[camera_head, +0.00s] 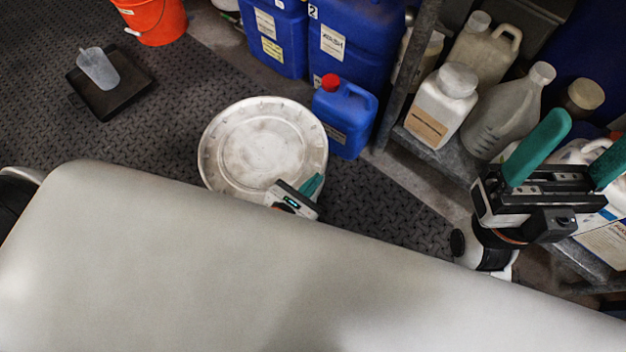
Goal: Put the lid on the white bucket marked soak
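A round, pale, scuffed lid (255,145) with a notched raised rim shows in the head view, just beyond a large white part of my own body. My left gripper (315,186) is at the lid's near right rim, with a teal finger by the edge. Its arm and most of its body are hidden, so I cannot tell whether it is closed on the rim. No white bucket marked soak is visible; what lies under the lid is hidden. My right gripper (594,130) is at the right, its teal fingers wide apart and empty, in front of the shelf.
A small blue canister with a red cap (344,118) stands close behind the lid. Large blue drums (345,45) are behind it. A metal shelf (425,150) holds several bottles. An orange bucket (152,18) and a black tray (125,97) with a clear jug (99,68) are left on open floor.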

